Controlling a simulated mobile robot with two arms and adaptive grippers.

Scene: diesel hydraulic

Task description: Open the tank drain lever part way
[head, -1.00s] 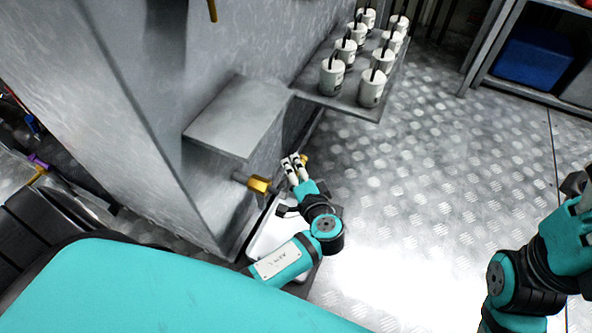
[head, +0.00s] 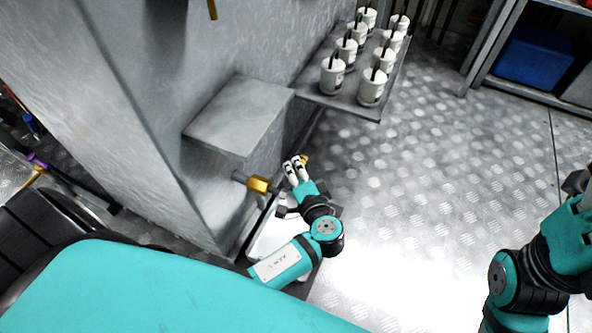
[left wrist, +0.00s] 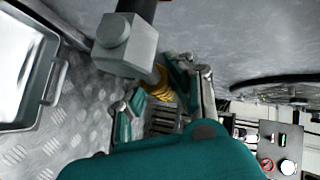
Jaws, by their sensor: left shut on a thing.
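The tank drain valve is a brass fitting (head: 259,184) on a short grey pipe at the tank's lower side. In the left wrist view, a yellow piece (left wrist: 158,84), seemingly the drain lever, shows beside the grey block of the valve (left wrist: 125,42). My left gripper (head: 295,168) is just right of the brass fitting, with its pale fingertips shut on the lever; a bit of yellow shows past them. The fingers also show around the yellow piece in the left wrist view. They hide most of the lever. My right gripper (head: 578,190) is partly cut off at the right edge.
A pale tray (head: 268,240) lies on the floor under the valve, partly behind my left arm. A grey shelf with several white canisters (head: 372,88) is beyond. A grey box ledge (head: 236,115) juts out above the valve. Open floor (head: 430,190) lies right.

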